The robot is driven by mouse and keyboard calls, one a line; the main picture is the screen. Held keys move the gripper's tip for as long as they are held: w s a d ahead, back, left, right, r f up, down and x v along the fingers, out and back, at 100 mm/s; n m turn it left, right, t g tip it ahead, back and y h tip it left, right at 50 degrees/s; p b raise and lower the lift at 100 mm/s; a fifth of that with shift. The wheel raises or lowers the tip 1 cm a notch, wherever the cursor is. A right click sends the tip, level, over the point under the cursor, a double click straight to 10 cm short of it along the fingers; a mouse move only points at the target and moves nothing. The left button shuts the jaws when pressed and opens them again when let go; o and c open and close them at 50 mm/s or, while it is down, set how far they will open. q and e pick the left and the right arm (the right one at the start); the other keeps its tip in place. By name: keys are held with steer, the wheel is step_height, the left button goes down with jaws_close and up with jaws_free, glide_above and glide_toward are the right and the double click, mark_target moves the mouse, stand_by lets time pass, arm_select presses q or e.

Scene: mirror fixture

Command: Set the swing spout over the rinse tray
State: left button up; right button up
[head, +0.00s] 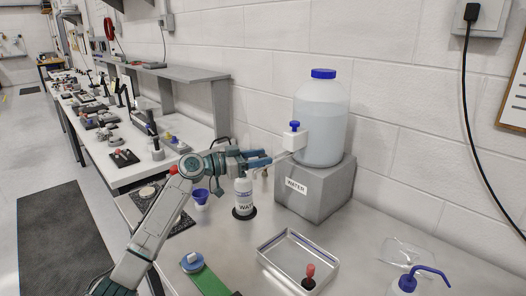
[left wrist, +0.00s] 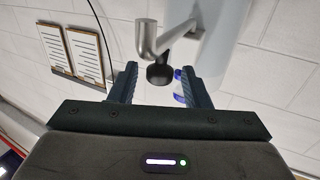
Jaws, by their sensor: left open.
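The rinse tray (head: 290,248) is a shallow metal tray on the bench, front of the water stand, with a red-handled item in it. A large water jug (head: 322,115) with a blue cap stands on a grey stand, with a white blue-knobbed tap (head: 293,139). My left gripper (head: 266,158) is open beside the tap, left of and behind the tray. In the left wrist view, the grey metal swing spout (left wrist: 148,38) with a dark round end reaches between the spread fingers (left wrist: 158,86); contact cannot be told. In the head view the spout is mostly hidden. My right gripper is out of view.
A labelled water bottle (head: 243,196) stands just below my left gripper. A blue funnel-like item (head: 200,195) is to its left. The grey stand (head: 313,190) is close on the right. A wash bottle (head: 406,283) stands at the front right.

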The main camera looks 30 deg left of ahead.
arm_select(q)
steer(key=shift+w+d, duration=0.5)
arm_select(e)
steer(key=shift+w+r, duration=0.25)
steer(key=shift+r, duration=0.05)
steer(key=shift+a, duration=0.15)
